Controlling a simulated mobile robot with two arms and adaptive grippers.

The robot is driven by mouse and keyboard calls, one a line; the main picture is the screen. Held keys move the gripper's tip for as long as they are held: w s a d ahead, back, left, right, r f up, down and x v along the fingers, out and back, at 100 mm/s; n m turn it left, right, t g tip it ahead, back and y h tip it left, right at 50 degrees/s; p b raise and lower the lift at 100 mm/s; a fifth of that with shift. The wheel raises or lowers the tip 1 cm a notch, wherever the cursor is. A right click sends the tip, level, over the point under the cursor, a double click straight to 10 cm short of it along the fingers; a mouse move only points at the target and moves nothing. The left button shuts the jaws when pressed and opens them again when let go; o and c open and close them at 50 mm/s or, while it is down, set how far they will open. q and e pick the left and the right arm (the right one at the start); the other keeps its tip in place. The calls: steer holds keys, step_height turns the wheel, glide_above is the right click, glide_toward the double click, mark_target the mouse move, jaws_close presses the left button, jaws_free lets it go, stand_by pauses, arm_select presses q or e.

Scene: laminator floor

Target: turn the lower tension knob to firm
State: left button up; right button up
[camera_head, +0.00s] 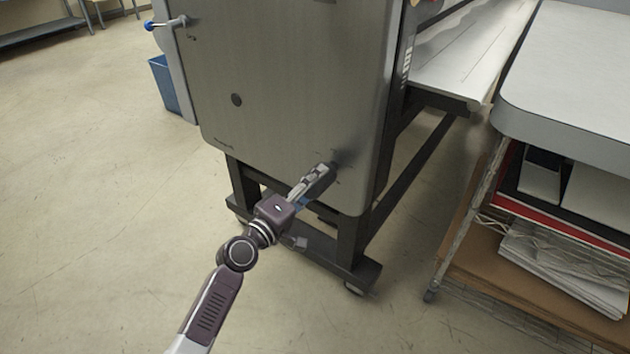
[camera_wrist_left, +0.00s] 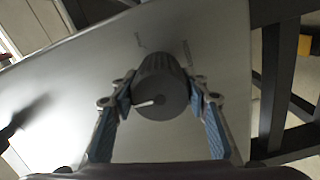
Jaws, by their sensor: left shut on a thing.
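The lower tension knob (camera_wrist_left: 165,88) is a dark ribbed cylinder with a white pointer line on its face, on the grey side panel of the laminator (camera_head: 285,80). In the left wrist view the white line points to the left, slightly down. My left gripper (camera_wrist_left: 160,100) is shut on the knob, with one blue-padded finger on each side. In the head view my left gripper (camera_head: 322,178) reaches the knob (camera_head: 341,160) at the panel's lower right, hiding most of it. Small markings sit on the panel above the knob, too blurred to read. My right gripper is not in view.
A crank handle with a blue knob (camera_head: 150,25) is at the panel's upper left. A blue bin (camera_head: 163,80) stands behind. A grey table (camera_head: 570,80) with a loaded shelf (camera_head: 560,250) is close on the right. The floor at left is clear.

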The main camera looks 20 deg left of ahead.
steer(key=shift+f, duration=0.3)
arm_select(q)
steer(key=o, duration=1.2)
steer(key=shift+c, duration=0.2)
steer(key=v, duration=1.2)
